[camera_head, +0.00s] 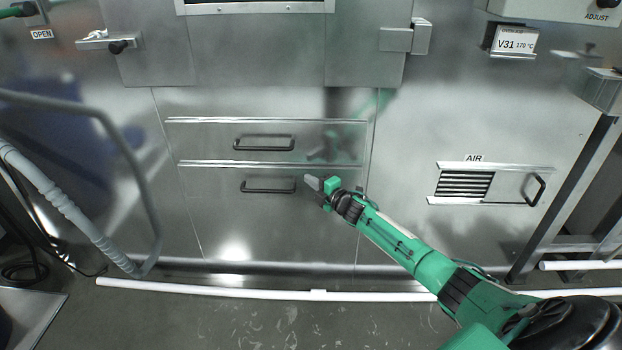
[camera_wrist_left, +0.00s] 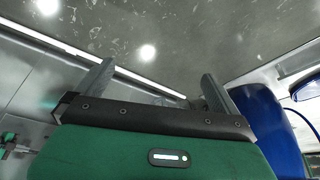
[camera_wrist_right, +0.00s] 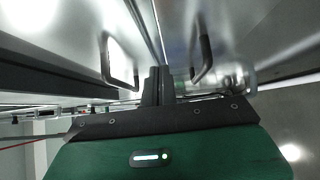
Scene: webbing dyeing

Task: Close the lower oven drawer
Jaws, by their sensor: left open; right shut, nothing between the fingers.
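The lower oven drawer (camera_head: 215,185) is a plain steel front with a black bar handle (camera_head: 268,190), under a second steel drawer (camera_head: 205,140) with its own handle (camera_head: 263,143). A bright rim runs along the lower drawer's top edge; I cannot tell how far it stands out. My right gripper (camera_head: 309,183) is shut and empty, close to the right end of the lower handle. I cannot tell if it touches the front. In the right wrist view its fingers (camera_wrist_right: 158,75) point between two black handles. My left gripper (camera_wrist_left: 155,85) is open and empty, away from the drawers.
A louvred AIR vent (camera_head: 465,185) with a handle is at right. A grey hose (camera_head: 60,200) and a bent metal rail (camera_head: 150,190) stand at left. A white pipe (camera_head: 220,289) runs along the floor. A blue container (camera_wrist_left: 265,125) shows near my left gripper.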

